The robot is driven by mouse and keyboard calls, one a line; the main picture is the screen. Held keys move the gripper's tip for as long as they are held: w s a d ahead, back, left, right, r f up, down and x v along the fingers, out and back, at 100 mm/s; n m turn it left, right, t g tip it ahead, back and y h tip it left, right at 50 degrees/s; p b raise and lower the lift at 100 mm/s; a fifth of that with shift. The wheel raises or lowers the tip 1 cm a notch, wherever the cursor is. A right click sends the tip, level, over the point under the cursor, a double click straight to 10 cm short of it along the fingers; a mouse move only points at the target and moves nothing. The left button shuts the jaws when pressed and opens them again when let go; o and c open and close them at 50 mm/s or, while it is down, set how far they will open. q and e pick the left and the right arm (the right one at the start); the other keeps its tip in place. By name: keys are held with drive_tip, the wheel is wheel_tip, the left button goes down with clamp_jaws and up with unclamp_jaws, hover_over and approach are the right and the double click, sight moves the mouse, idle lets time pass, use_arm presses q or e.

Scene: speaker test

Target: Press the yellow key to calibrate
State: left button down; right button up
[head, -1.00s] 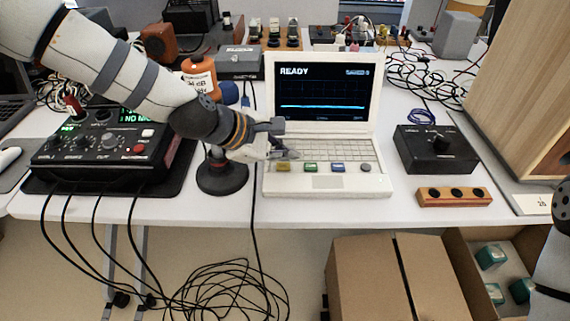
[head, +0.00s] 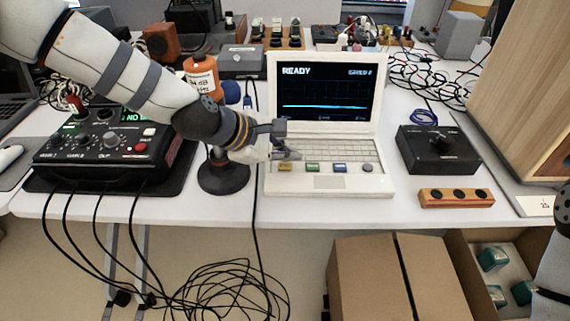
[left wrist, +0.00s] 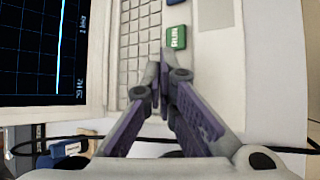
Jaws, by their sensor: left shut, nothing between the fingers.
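The white laptop-like analyzer (head: 328,184) stands open on the table, its screen (head: 322,90) reading READY. The yellow key (head: 285,167) is at the left end of the row below its keyboard. A green key (head: 312,167) and a blue key (head: 340,168) sit to its right. My left gripper (head: 292,155) is shut and empty, its tips over the keyboard's lower left, just behind the yellow key. I cannot tell whether they touch anything. In the left wrist view the shut fingertips (left wrist: 164,62) are near the green RUN key (left wrist: 176,37); the yellow key is hidden there.
A black mixer box (head: 110,150) with cables stands left. A round black stand base (head: 223,175) is beside the analyzer. A black knob box (head: 438,148) and a wooden block with dark holes (head: 456,197) are right. Cardboard boxes (head: 375,280) stand below the table's front edge.

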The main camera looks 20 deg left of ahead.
sight(286, 168)
idle(0.5)
use_arm(q)
drive_tip(key=shift+f, duration=0.45)
use_arm(e)
drive_tip(key=shift+s+f, duration=0.1)
use_arm(q)
drive_tip(key=shift+f, duration=0.45)
use_arm(e)
drive_tip(key=shift+s+f, duration=0.2)
idle(0.5)
use_arm(q)
drive_tip(key=shift+r, duration=0.9)
use_arm(e)
drive_tip(key=shift+w+r, duration=0.55)
use_arm(q)
drive_tip(key=shift+r+p, duration=1.25)
drive_tip(key=shift+r, duration=1.45)
drive_tip(key=shift+f, duration=0.25)
use_arm(e)
drive_tip(key=w+r+t, duration=0.1)
drive_tip(key=w+r, duration=0.1)
drive_tip(key=shift+w+r, duration=0.3)
drive_tip(key=shift+w, duration=0.1)
